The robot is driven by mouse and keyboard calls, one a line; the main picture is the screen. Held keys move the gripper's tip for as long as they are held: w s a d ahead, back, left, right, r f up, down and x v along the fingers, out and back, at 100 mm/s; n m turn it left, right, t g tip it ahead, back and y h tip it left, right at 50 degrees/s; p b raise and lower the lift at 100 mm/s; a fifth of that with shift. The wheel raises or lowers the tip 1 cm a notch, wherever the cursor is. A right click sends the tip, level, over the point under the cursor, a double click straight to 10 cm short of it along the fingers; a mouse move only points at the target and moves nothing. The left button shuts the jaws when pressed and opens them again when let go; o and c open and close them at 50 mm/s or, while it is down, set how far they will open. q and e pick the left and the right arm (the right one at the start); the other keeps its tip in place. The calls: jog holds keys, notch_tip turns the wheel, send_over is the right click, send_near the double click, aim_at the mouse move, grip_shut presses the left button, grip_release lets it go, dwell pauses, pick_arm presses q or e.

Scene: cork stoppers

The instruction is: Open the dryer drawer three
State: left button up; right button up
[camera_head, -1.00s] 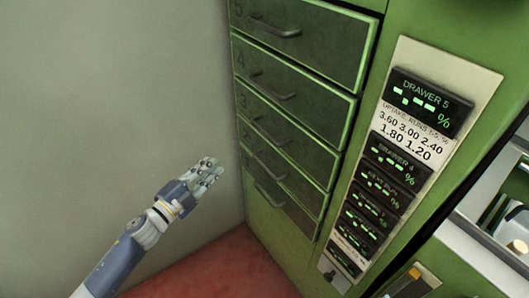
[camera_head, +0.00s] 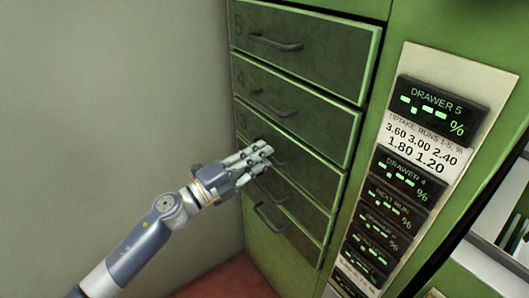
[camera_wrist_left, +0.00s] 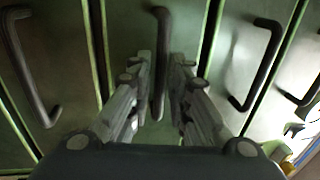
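Drawer three (camera_head: 318,168) is in the green dryer cabinet, third from the top in the head view. Its front looks closed, in line with the others. My left gripper (camera_head: 268,157) is in front of it, at its dark bar handle (camera_head: 283,160), and hides part of that handle. In the left wrist view a dark handle (camera_wrist_left: 161,50) stands between the two fingers of my left gripper (camera_wrist_left: 160,75). The fingers are apart, one on each side of the handle, with gaps visible. Contact cannot be told. My right gripper is not in view.
Drawer five (camera_head: 330,52) and drawer four (camera_head: 315,115) are above, with lower drawers beneath, all with similar handles. A display panel (camera_head: 452,75) is on the cabinet's right side. A plain grey wall (camera_head: 110,90) is on the left, and red floor (camera_head: 225,280) shows below.

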pick_arm(q)
jog(key=shift+x, duration=0.85)
grip_shut()
jog(key=shift+s, duration=0.1)
